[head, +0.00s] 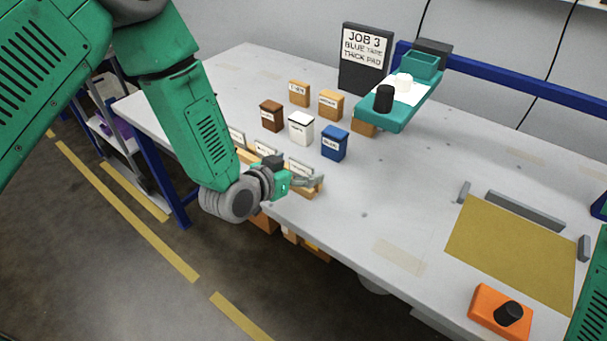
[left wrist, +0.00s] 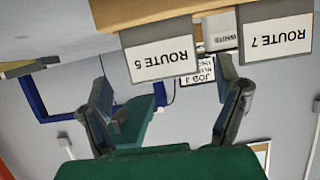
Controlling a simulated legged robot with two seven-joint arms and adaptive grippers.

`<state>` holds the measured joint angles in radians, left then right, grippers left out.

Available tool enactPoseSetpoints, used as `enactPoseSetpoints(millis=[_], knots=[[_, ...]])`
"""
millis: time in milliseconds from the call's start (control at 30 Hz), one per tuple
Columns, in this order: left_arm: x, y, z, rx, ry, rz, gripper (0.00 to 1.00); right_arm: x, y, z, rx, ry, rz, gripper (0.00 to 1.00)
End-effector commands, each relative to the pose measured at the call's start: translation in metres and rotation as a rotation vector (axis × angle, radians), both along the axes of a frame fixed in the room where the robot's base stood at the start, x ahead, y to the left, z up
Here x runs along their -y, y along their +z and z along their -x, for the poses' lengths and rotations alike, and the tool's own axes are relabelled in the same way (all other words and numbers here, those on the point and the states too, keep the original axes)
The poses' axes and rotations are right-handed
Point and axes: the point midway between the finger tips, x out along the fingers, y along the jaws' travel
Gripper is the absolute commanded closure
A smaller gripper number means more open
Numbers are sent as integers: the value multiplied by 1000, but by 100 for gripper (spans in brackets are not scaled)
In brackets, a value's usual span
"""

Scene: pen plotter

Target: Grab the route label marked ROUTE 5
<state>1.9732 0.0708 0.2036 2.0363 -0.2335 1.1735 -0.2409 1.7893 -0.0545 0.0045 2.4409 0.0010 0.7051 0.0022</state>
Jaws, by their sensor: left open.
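The ROUTE 5 label (left wrist: 160,56) is a white card with black print on a dark backing, upside down in the left wrist view, hanging below a wooden strip in that picture. The ROUTE 7 label (left wrist: 278,36) is to its right. In the head view, small white labels stand in a wooden rack (head: 312,190) at the table's front edge; their print is too small to read. My left gripper (head: 304,182) is at the rack's right end. In the left wrist view its open, empty fingers (left wrist: 168,92) are spread, with ROUTE 5 between and beyond them. My right gripper is out of view.
Several small boxes, brown (head: 271,115), white (head: 301,128) and blue (head: 335,143), stand behind the rack. A teal tray (head: 401,123) and the JOB 3 sign (head: 364,60) are farther back.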

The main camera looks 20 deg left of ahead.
Motion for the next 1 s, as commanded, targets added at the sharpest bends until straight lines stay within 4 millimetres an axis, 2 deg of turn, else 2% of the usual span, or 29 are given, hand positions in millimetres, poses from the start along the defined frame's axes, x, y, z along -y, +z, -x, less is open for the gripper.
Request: enactPoseSetpoints(millis=[133, 400, 433, 533, 567, 867, 1000], knots=[[5, -7, -16, 0, 0, 0, 16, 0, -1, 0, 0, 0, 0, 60], [7, -8, -18, -1, -1, 0, 16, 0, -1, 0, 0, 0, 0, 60], [7, -8, -18, -1, -1, 0, 19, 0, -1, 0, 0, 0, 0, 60], [7, -8, -19, -1, -1, 0, 54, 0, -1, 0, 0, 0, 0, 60], [7, -8, -19, -1, -1, 0, 61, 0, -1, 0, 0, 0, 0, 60], [7, -8, -18, -1, -1, 0, 61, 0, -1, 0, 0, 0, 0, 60], [7, 4, -19, 2, -1, 0, 61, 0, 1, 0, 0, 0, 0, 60]])
